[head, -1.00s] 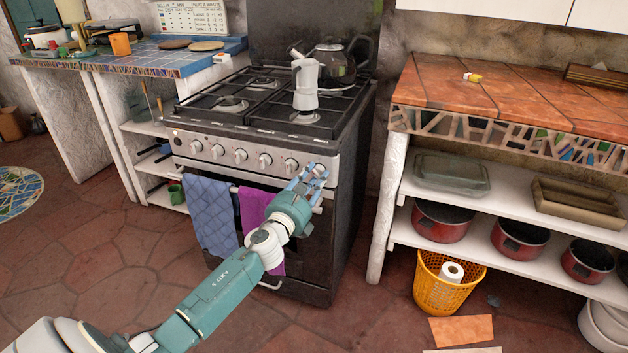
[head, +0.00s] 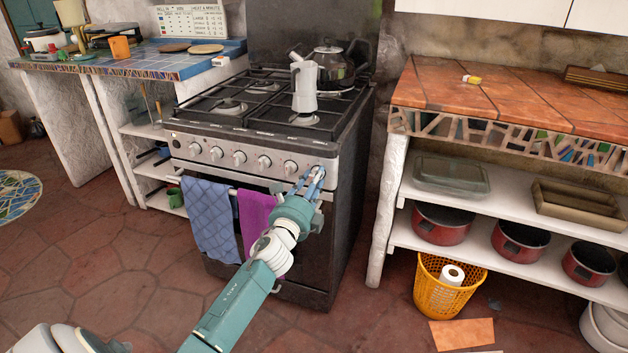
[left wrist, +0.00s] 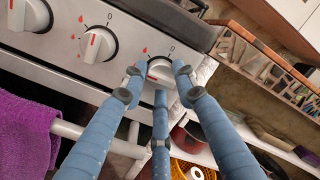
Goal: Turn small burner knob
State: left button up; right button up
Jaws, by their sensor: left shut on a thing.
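The stove (head: 270,140) has a row of several silver knobs on its front panel, such as the knob (head: 290,167) second from the right. The rightmost knob (left wrist: 160,69) is seen between my fingers in the left wrist view, with a red mark near it. My left gripper (head: 316,170) is at the right end of the panel, its blue fingers around this knob and shut on it. In the left wrist view my left gripper (left wrist: 158,75) has a finger on each side of the knob and a third below. My right gripper is not in view.
A blue towel (head: 209,215) and a purple towel (head: 255,220) hang on the oven handle beside my arm. A moka pot (head: 304,86) and a kettle (head: 333,68) stand on the stove. A shelf unit (head: 480,240) stands to the right.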

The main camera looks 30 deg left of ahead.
pick_arm(q)
jog(key=shift+r+n, duration=0.1)
jog(key=shift+n, duration=0.6)
jog(key=o, duration=0.9)
jog(key=shift+c, duration=0.2)
jog(key=shift+s, duration=0.3)
jog(key=v, duration=1.1)
jog(key=shift+s, duration=0.25)
grip_shut()
